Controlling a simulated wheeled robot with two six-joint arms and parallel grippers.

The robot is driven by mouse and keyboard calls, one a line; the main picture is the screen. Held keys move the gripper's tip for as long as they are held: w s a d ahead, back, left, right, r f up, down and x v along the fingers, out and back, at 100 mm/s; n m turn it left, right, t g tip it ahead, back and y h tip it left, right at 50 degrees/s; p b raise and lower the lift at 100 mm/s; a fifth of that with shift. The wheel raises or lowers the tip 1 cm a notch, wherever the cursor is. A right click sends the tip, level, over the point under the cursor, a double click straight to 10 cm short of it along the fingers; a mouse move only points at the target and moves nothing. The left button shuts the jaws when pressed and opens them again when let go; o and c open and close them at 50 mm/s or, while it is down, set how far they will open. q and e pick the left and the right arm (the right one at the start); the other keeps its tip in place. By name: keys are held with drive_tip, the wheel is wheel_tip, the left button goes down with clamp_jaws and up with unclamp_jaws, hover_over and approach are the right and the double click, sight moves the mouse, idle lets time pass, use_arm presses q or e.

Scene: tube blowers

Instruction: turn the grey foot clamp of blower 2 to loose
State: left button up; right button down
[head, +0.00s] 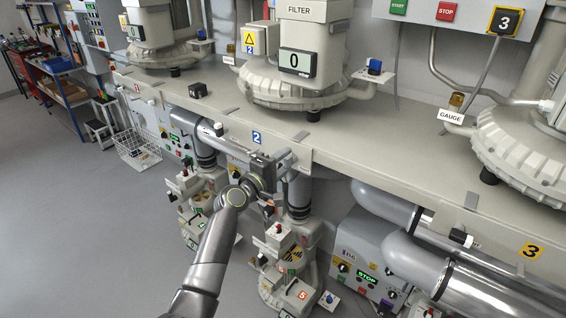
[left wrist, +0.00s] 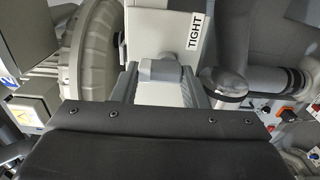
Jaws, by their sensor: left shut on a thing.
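The grey foot clamp (left wrist: 160,70) of blower 2 sits at the bench's front edge. In the left wrist view its small handle lies between the fingers of my left gripper (left wrist: 161,82). In the head view my left gripper (head: 284,158) reaches the bench edge just right of the blue 2 label and is shut on the clamp. A white TIGHT label (left wrist: 194,36) shows beside the clamp in the left wrist view. No LOOSE label can be seen. Blower 2 (head: 290,80) stands behind, with its FILTER canister and a display reading 0. My right gripper is not in view.
The beige bench (head: 400,160) runs across the view, with blower 3 (head: 530,150) at right. Pipes, a grey control box (head: 360,255) and valve stands (head: 285,270) are below the edge.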

use_arm(q)
drive_tip(key=o, duration=1)
drive_tip(key=shift+s+a, duration=0.1)
drive_tip(key=b+v, duration=0.2)
drive_tip(key=v, duration=1.5)
drive_tip(key=shift+b, duration=0.3)
drive_tip(key=shift+a+f, duration=0.1)
